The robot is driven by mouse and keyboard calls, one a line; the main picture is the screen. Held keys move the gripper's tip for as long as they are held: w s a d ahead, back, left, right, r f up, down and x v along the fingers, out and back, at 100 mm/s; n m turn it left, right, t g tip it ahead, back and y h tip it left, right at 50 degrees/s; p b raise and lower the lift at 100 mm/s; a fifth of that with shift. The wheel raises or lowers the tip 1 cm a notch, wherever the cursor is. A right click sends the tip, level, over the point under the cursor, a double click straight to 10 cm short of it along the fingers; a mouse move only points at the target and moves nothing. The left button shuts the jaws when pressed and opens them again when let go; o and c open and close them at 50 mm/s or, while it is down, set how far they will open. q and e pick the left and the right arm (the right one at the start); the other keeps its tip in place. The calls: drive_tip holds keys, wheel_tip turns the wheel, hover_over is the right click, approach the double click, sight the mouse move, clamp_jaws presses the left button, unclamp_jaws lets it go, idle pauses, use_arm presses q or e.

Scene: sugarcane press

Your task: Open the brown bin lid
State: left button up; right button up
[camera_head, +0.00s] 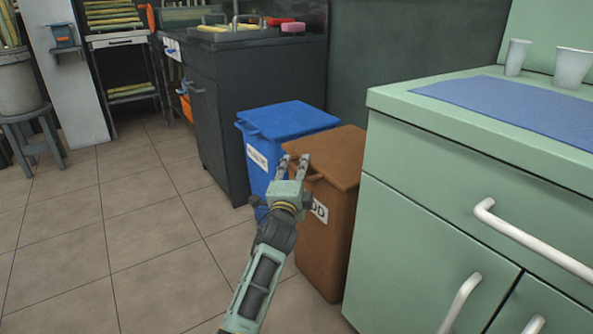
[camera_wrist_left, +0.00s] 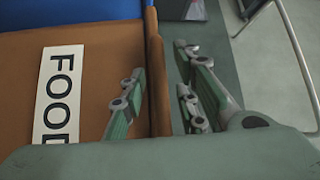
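The brown bin (camera_head: 325,255) stands between the blue bin and the green cabinet, and its brown lid (camera_head: 338,152) is down. My left gripper (camera_head: 293,161) is at the lid's front left corner, with its fingers apart. In the left wrist view, the bin's front with a white FOOD label (camera_wrist_left: 58,95) fills the left side. The lid's brown edge (camera_wrist_left: 155,60) runs between the fingers of my left gripper (camera_wrist_left: 160,72), one over the bin's front and the others past the edge. I cannot tell whether they touch it. My right gripper is not in view.
The blue bin (camera_head: 290,122) stands close behind and left of the brown one. The green cabinet (camera_head: 430,220) with white handles is close on the right. A dark counter (camera_head: 245,90) stands further back. The tiled floor (camera_head: 130,240) on the left is clear.

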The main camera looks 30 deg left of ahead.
use_arm(q)
clamp_jaws()
idle(0.5)
